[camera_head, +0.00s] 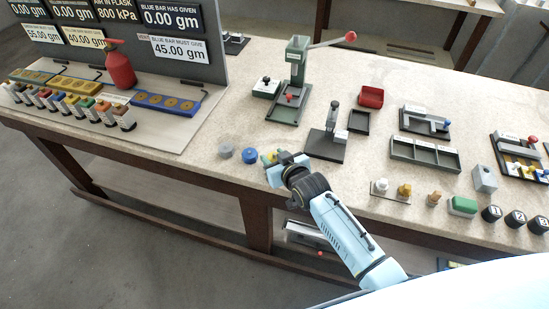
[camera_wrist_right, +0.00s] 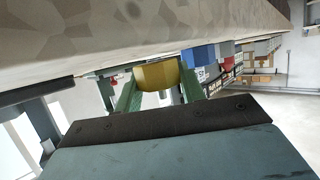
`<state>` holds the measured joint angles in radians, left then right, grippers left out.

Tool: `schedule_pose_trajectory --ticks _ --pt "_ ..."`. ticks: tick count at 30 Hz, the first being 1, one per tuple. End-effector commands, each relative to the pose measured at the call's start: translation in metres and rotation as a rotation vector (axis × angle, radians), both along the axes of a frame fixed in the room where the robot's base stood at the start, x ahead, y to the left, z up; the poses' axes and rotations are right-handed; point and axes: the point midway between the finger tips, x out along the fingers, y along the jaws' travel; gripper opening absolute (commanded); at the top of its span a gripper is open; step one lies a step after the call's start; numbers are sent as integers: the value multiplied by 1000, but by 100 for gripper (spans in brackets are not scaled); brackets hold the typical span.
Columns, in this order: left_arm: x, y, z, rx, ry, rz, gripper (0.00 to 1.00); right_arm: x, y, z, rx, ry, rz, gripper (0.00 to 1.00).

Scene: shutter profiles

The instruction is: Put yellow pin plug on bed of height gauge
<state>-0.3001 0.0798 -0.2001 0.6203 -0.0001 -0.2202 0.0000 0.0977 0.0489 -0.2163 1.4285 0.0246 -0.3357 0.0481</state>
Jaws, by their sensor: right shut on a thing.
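The yellow pin plug (camera_wrist_right: 157,76) sits between the green fingers of my right gripper (camera_wrist_right: 158,88) in the wrist view, and the gripper is shut on it. In the head view my right gripper (camera_head: 275,158) is at the front edge of the bench, just right of a blue plug, and mostly hides the yellow plug. The height gauge (camera_head: 333,116) stands behind and to the right of the gripper, with a dark flat bed (camera_head: 322,148) and an upright post. The gripper is apart from the gauge. My left gripper is not in view.
A blue plug (camera_head: 250,155) and a grey plug (camera_head: 225,151) stand left of the gripper. Bench top between gripper and gauge looks clear.

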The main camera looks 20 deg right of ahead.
Motion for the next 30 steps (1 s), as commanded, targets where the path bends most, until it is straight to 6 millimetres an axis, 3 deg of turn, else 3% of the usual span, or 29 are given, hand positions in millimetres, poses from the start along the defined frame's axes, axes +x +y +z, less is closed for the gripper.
schedule_pose_trajectory --ticks 13,14,18,30 --pt "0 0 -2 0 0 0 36 0 0 -7 -1 -1 0 16" --pt "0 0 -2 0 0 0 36 0 0 -8 0 0 0 41" --pt "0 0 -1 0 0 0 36 0 0 -7 0 0 0 59" --pt "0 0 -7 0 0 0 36 0 0 -8 -1 -1 0 61"
